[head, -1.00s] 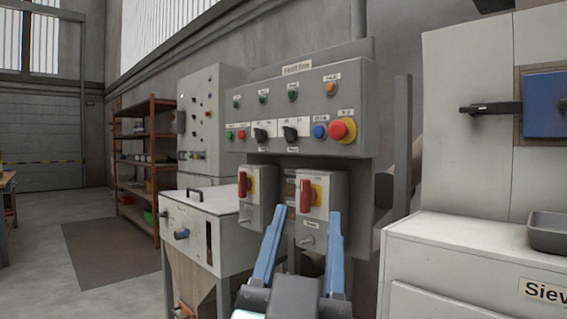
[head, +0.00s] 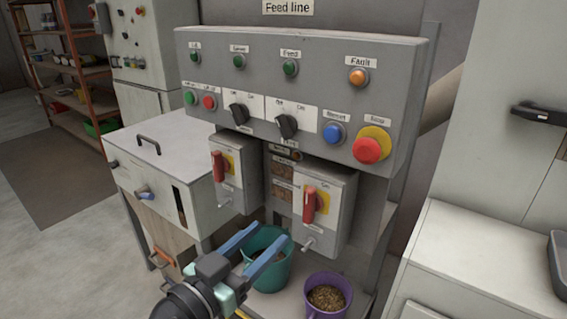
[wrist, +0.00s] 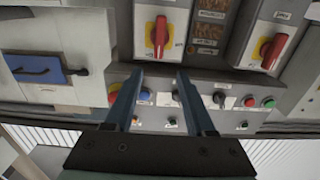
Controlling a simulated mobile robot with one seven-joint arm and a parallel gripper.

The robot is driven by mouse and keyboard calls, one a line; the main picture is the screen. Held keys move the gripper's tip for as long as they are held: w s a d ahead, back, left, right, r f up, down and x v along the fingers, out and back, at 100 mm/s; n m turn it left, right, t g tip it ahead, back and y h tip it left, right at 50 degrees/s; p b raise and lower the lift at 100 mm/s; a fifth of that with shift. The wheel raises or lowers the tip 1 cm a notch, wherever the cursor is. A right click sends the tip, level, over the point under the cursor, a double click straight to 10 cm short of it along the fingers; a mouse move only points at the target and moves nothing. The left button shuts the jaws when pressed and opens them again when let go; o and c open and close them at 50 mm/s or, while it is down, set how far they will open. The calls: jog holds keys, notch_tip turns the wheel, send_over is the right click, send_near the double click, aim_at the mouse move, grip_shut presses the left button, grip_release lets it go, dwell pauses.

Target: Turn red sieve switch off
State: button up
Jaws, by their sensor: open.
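Two grey switch boxes with red handles on yellow plates hang below the feed line panel (head: 300,55). The left red switch (head: 218,166) and the right red switch (head: 309,204) both have their handles upright. I cannot read which one is the sieve switch. In the wrist view, which is upside down, the right one (wrist: 160,32) is at top centre and the left one (wrist: 270,50) at top right. My gripper (head: 271,233) is open and empty. In the head view its blue fingers show low between the boxes, apart from both handles.
The panel carries black selector knobs (head: 287,126), a blue button (head: 334,133) and a red stop button (head: 367,149). A teal bucket (head: 272,277) and a purple bucket of pellets (head: 328,297) stand below the boxes. A white cabinet (head: 470,240) is at the right.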

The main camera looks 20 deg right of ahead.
aim_at(307, 199)
jog(key=p+x, duration=0.1)
jog(key=x, duration=1.1)
jog(key=shift+w+d+r, duration=0.1)
jog(key=shift+w+d, duration=0.15)
jog(key=shift+d, duration=0.1)
grip_shut()
